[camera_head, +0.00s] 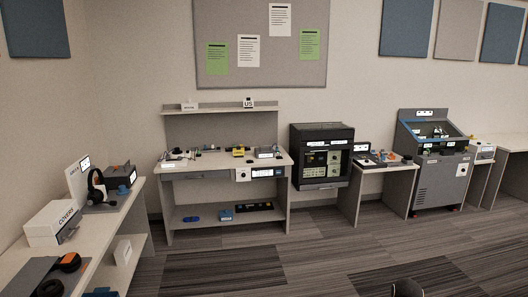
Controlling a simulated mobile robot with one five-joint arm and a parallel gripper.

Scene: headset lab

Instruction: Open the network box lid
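No box in view can be read clearly as the network box. A black cabinet with a dark glass front (321,160) is mounted between the middle bench and a small table; its front looks closed, with lit panels inside. A small dark box (119,177) sits at the back of the left table, and its lid state is too small to tell. My gripper is not visible. A dark rounded shape (407,288) at the bottom edge may be part of my arm.
The left table (125,222) holds a white box (52,223) and headphones (97,186). A middle bench (205,165) with shelves, a small table (384,184) and a grey console (438,180) line the back wall. The carpeted floor (315,255) is clear.

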